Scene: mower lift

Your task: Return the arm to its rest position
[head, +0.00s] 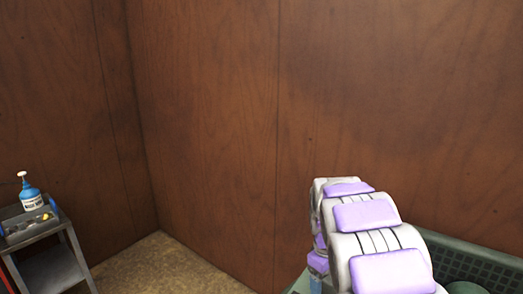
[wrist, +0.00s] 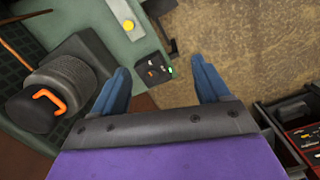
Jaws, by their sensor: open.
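My gripper (wrist: 160,64) shows in the wrist view with its two blue fingers spread wide apart. Nothing is held between them. A small black panel lies in view between the fingertips, but I cannot tell how far below it is. In the head view my white and purple arm is at the lower right, bent and angled away from me.
A green machine base (wrist: 135,55) with a yellow button (wrist: 128,25) and an orange handle (wrist: 50,98) lies left in the wrist view. A grey cart (head: 50,268) carries a blue bottle (head: 31,196). Wooden walls (head: 210,130) stand behind; floor (head: 165,265) shows between.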

